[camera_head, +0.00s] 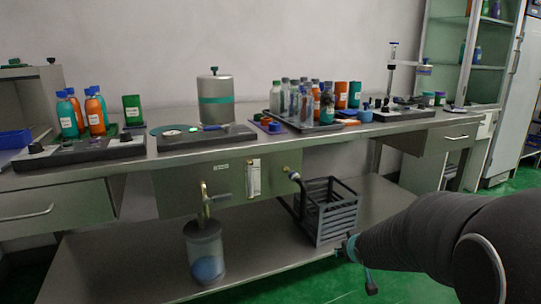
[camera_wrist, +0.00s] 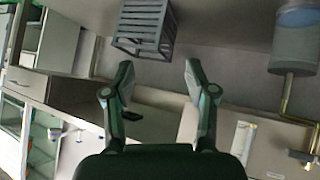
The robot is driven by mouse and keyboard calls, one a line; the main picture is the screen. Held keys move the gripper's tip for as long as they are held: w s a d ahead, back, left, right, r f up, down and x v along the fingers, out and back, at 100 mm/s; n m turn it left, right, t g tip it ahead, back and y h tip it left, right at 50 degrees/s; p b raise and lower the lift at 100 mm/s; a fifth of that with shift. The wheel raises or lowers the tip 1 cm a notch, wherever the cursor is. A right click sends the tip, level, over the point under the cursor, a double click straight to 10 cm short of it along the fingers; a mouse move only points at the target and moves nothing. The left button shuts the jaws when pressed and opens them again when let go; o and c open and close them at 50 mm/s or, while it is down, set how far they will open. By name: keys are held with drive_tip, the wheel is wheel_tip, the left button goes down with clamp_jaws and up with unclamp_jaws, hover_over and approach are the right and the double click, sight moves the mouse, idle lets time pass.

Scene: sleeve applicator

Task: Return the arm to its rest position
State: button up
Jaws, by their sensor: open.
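My gripper shows in the wrist view (camera_wrist: 158,75) with its two fingers spread apart and nothing between them. In the head view my dark arm reaches in from the right, and my gripper (camera_head: 357,262) is at its left end, low in front of the bench's lower shelf. It is to the right of and below the grey crate (camera_head: 328,212). The crate also shows beyond the fingertips in the wrist view (camera_wrist: 146,25). The gripper looks apart from the crate and the bench, though its exact distance is hard to judge.
The steel bench (camera_head: 330,134) carries bottles, a rack of vials and a silver canister (camera_head: 215,98). Below it are a brass tap (camera_head: 206,198), a clear container (camera_head: 205,252) with something blue inside, and a lower shelf (camera_head: 130,262). Green floor is open at the right front.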

drive_tip(key=s+a+r+g+p, duration=0.1)
drive_tip(key=s+a+r, duration=0.1)
drive_tip(key=s, duration=0.8)
drive_tip(key=s+a+r+m+g+p, duration=0.1)
drive_tip(key=s+r, duration=0.4)
drive_tip(key=s, duration=0.5)
drive_tip(key=s+a+r+m+g+p, duration=0.1)
drive_tip(key=s+a+r+g, duration=0.1)
drive_tip(key=s, duration=0.9)
drive_tip(key=shift+a+r+y, duration=0.4)
drive_tip(key=shift+a+r, duration=0.3)
drive_tip(key=shift+r, duration=0.15)
